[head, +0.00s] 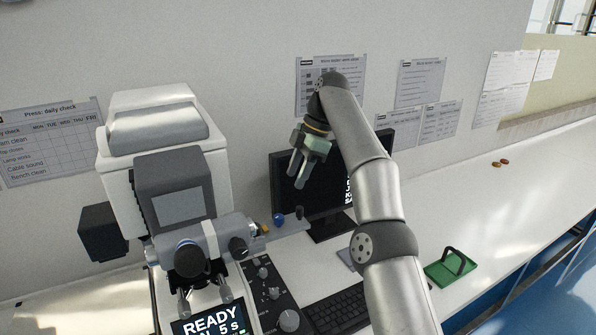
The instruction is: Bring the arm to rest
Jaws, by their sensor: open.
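My gripper (301,178) is open and empty, with its two fingers pointing down. It hangs in the air in front of the dark monitor (285,203), at the end of my raised and bent arm. My silver arm rises from the bottom right of the view and covers part of the monitor and the bench behind it. The gripper appears apart from everything around it.
A white hardness tester (120,150) with a lit READY display (210,322) stands at the left. A control panel with knobs (268,290) and a keyboard (338,310) lie in front. A green tray with a black handle (450,268) sits at the right. The bench's far right is mostly clear.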

